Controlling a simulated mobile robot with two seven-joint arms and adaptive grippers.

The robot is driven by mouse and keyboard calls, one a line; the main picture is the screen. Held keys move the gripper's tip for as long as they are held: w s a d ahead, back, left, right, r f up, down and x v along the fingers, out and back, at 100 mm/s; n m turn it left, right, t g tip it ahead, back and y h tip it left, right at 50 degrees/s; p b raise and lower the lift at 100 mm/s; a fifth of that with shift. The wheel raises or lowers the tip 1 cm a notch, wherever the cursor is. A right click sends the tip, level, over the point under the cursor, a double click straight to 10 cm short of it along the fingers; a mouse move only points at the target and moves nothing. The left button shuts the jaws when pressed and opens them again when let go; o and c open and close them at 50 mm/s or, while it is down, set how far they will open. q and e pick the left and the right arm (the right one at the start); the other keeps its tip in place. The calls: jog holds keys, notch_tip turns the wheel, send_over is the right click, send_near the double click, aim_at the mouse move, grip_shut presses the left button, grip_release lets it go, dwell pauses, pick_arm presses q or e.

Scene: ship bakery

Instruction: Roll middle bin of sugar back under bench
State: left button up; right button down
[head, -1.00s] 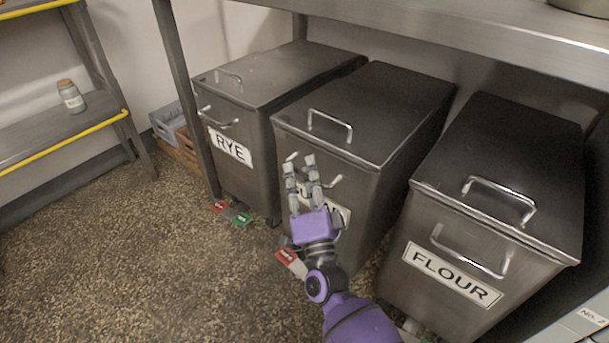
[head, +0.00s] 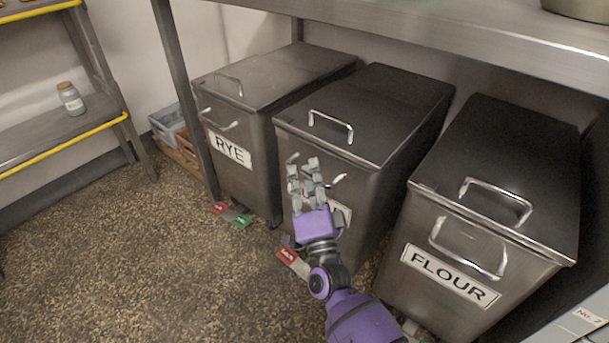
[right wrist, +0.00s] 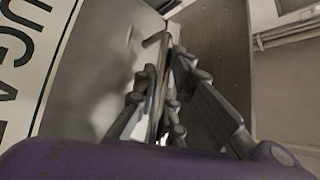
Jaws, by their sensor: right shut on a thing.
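The middle bin (head: 375,110) is a metal bin with a flat lid and a lid handle, between the rye bin and the flour bin under the bench (head: 450,40). My right gripper (head: 305,178) is at its front and shut on its front handle (head: 337,181); the fingers hide part of the handle and my arm covers most of the label. The right wrist view shows the handle (right wrist: 157,85) between the fingers and part of the sugar label (right wrist: 25,55). My left gripper is out of view.
The rye bin (head: 238,115) stands to the left and the flour bin (head: 500,180) to the right, close beside the middle one. Red and green tags (head: 241,221) lie low by the bins. Speckled floor (head: 130,260) is clear at left. A yellow-edged shelf (head: 60,135) stands further left.

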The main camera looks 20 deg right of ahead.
jog(key=c, duration=1.8)
grip_release()
jog(key=shift+w+d, duration=0.15)
jog(key=shift+d, duration=0.15)
jog(key=shift+a, duration=0.1)
jog(key=shift+s+f, duration=0.15)
jog(key=shift+s, duration=0.15)
jog(key=v, duration=1.1)
jog(key=shift+s+a, duration=0.1)
jog(key=shift+s, duration=0.1)
jog(key=shift+s, duration=0.1)
